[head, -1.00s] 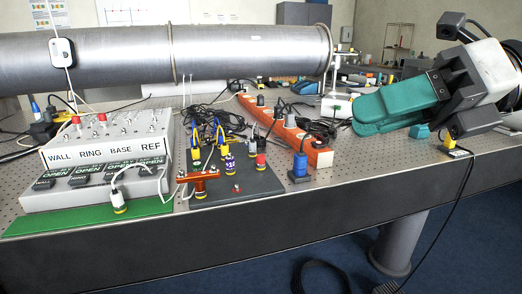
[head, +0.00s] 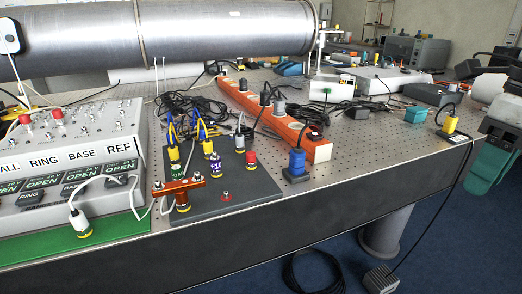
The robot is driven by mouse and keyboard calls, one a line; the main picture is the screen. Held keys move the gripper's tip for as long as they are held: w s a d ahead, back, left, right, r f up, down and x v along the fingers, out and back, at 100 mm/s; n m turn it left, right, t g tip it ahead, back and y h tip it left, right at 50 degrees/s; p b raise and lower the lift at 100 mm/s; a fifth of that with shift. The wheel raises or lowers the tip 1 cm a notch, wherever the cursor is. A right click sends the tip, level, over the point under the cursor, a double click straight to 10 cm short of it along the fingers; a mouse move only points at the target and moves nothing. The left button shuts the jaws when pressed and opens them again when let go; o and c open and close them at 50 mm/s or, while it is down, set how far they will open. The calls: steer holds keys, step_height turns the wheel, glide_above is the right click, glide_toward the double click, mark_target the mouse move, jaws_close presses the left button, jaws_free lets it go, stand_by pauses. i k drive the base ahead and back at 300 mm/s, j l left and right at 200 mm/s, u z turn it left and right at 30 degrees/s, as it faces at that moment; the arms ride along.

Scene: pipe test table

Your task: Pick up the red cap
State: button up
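A small red cap (head: 251,160) stands upright on the dark grey plate (head: 250,192), at the plate's right side, close to a purple-labelled connector (head: 215,166). A lower red knob (head: 226,196) sits near the plate's front edge. Two more red caps, one on the left (head: 26,119) and one on the right (head: 57,112), are on top of the white box. My gripper (head: 487,165), with teal fingers, hangs at the right edge of the head view, partly cut off. It is far from the red caps, and its finger gap is not clear.
An orange-red bar (head: 172,190) stands on the plate's front left. A blue plug (head: 297,162) and a long orange power strip (head: 270,106) lie right of the plate. A big grey pipe (head: 215,30) spans above the back. Loose black cables lie behind the plate.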

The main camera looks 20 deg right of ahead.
mark_target(250, 161)
steer(key=i, duration=1.15)
